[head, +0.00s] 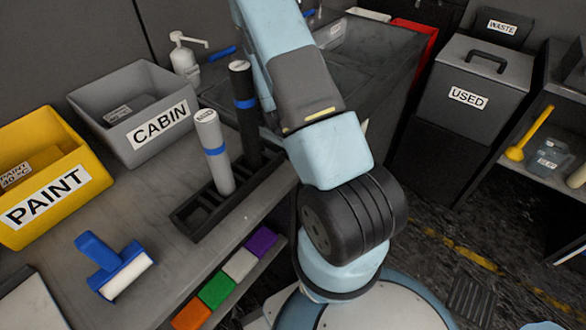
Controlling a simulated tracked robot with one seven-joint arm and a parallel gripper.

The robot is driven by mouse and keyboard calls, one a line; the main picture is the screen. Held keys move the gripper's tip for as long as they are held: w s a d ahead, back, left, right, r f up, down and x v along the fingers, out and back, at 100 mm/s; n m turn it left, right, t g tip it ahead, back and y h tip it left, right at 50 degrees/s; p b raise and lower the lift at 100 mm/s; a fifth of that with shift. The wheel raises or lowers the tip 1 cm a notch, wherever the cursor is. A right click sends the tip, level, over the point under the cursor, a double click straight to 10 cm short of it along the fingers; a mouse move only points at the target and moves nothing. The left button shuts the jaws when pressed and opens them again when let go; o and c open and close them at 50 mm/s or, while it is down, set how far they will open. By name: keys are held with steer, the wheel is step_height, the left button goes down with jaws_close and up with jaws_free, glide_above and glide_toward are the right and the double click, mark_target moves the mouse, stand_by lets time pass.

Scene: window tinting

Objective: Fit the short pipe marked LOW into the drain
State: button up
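I cannot make out a short pipe marked LOW. A large dark grey basin (392,62) stands at the back centre, behind my arm; its drain is not visible, and my arm covers part of the basin. A small grey item with a label (330,32) shows at the basin's left side; its print is too small to read. My arm rises through the middle of the view and leaves at the top edge. My gripper is out of view.
Two rolls with blue bands, one pale (213,155) and one black (243,115), stand in a dark rack (188,222) on the bench. Grey CABIN (95,100) and yellow PAINT (85,160) bins, and a blue-handled roller (105,262), are left. A USED bin (430,85) stands right.

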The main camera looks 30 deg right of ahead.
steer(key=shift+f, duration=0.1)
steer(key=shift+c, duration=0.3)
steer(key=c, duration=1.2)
